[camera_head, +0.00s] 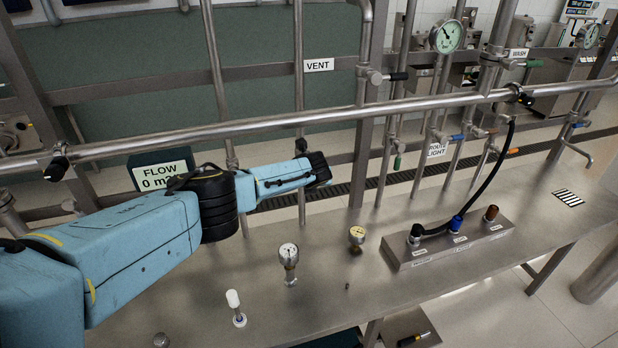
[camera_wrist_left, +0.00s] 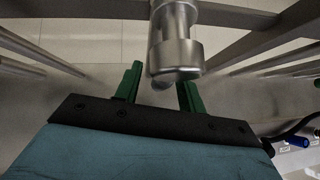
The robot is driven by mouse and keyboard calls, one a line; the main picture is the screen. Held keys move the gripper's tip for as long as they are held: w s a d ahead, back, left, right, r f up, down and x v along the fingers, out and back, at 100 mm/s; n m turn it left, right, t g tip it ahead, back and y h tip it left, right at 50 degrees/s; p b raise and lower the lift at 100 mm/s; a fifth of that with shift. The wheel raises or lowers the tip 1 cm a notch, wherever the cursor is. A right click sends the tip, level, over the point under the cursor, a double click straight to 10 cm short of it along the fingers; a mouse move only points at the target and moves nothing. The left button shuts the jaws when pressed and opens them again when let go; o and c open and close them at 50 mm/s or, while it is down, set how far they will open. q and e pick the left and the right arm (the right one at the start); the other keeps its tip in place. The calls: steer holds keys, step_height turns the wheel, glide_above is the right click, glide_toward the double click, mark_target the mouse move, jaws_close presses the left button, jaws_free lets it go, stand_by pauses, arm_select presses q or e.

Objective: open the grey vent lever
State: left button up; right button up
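A dark grey lever (camera_head: 398,76) sticks out to the right from a steel valve (camera_head: 374,77) on a pipe, just right of the VENT label (camera_head: 319,65). I take it as the vent lever. My left gripper (camera_head: 325,167) is at the end of the blue arm, below and left of that lever and apart from it in the head view. In the left wrist view its two green fingers (camera_wrist_left: 159,92) are spread. A steel cylindrical fitting (camera_wrist_left: 176,50) shows beyond and partly between them; contact cannot be told. My right gripper is in no view.
The steel bench (camera_head: 420,300) holds a small gauge (camera_head: 289,256), a white-topped post (camera_head: 234,300) and a block with a black hose (camera_head: 450,243).

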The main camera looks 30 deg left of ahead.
arm_select(q)
steer(key=shift+s+d+r+p, duration=0.2)
steer(key=shift+r+p, duration=0.1)
steer(key=shift+r, duration=0.15)
steer(key=p+v, duration=0.3)
steer(key=v, duration=0.9)
steer(key=shift+f, duration=0.1)
